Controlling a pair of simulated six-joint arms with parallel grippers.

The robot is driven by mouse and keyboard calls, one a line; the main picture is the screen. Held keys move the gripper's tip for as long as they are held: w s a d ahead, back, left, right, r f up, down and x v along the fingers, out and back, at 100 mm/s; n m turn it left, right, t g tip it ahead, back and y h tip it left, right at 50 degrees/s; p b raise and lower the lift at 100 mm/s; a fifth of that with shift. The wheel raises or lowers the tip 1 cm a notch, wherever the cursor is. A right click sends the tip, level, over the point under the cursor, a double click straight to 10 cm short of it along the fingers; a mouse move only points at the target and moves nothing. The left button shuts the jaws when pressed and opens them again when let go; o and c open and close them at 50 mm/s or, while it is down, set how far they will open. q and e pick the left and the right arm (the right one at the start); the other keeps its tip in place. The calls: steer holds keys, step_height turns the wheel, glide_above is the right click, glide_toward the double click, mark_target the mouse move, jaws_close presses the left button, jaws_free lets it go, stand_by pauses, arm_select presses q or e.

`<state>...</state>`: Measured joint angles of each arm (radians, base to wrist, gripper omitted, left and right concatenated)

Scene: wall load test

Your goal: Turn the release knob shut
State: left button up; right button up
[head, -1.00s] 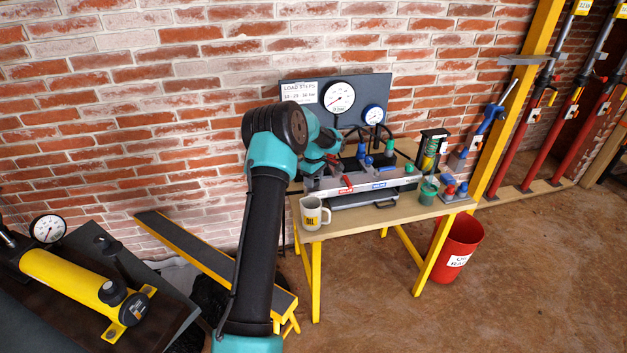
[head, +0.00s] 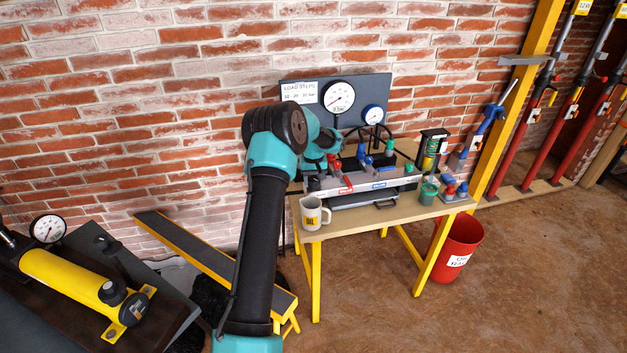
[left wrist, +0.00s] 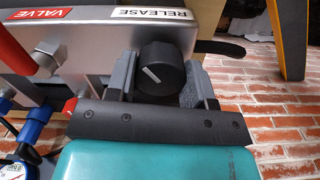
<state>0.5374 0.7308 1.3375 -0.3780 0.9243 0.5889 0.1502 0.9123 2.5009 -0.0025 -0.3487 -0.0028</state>
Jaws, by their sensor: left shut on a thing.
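The release knob (left wrist: 162,70) is round and black with a white pointer line, below the RELEASE label (left wrist: 153,15) in the left wrist view. Its pointer slants toward the upper left of that view. My left gripper (left wrist: 160,82) has one grey finger on each side of the knob and is shut on it. In the head view my left gripper (head: 316,178) is at the left end of the grey manifold (head: 405,181), where my wrist partly hides it. My right gripper is in neither view.
A red valve lever (left wrist: 12,52) is left of the knob in the left wrist view. Blue and green fittings stand along the manifold. A mug (head: 313,213) stands on the bench just in front. Two gauges, one large (head: 338,97), are on the panel behind.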

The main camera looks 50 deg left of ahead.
mark_target(314, 178)
arm_select(q)
steer(key=m, duration=0.3)
steer(key=shift+m, duration=2.2)
steer(key=o, duration=0.9)
steer(key=shift+o, duration=0.2)
step_height(314, 178, up, 18)
steer(key=shift+f, duration=0.25)
